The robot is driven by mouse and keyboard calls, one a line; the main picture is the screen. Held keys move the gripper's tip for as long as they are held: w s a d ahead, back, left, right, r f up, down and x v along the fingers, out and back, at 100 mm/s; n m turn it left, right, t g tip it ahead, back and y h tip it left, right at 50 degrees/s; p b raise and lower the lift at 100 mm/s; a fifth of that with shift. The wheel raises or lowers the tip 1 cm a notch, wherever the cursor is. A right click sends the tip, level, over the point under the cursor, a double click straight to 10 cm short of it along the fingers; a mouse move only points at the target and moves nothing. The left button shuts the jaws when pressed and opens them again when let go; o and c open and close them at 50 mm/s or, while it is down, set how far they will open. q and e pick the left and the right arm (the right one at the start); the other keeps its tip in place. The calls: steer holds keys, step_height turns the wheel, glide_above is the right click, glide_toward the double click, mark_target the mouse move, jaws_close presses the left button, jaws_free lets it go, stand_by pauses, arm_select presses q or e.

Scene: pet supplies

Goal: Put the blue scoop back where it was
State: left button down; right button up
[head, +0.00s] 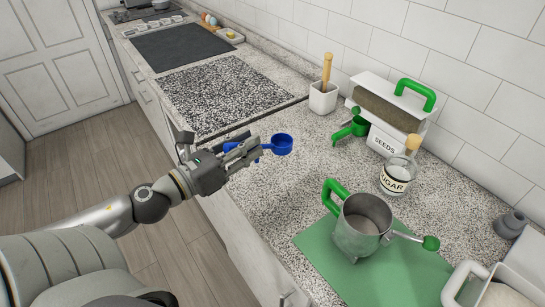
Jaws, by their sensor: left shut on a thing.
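The blue scoop (283,145) is in the head view, near the middle of the picture. My left gripper (250,153) is shut on its handle, with the round bowl sticking out to the right. The scoop appears to be held above the speckled counter (285,185), near its front edge. The fingers hide most of the handle. My right gripper does not show.
A white holder (323,98), a sugar jar (396,177) and a metal pitcher (362,226) on a green mat (312,243) stand on the counter. Free counter lies around the held scoop.

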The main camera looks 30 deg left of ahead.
arm_select(q)
steer(key=shift+a+f, duration=0.1)
steer(key=shift+f, duration=0.05)
steer(key=shift+w+a, duration=0.15)
steer(key=shift+w, duration=0.05)
steer(key=w+a+f, duration=0.1)
steer(key=w+f, duration=0.2)
steer(key=w, duration=0.1)
steer(key=w+a+f+b, duration=0.1)
steer(key=w+a+f, duration=0.1)
steer(key=w+f, duration=0.1)
steer(key=w+a+f, duration=0.2)
steer(key=w+f, duration=0.2)
steer(key=w, duration=0.1)
steer(key=shift+w+b, duration=0.15)
steer(key=shift+b, duration=0.15)
steer(key=shift+f, duration=1.35)
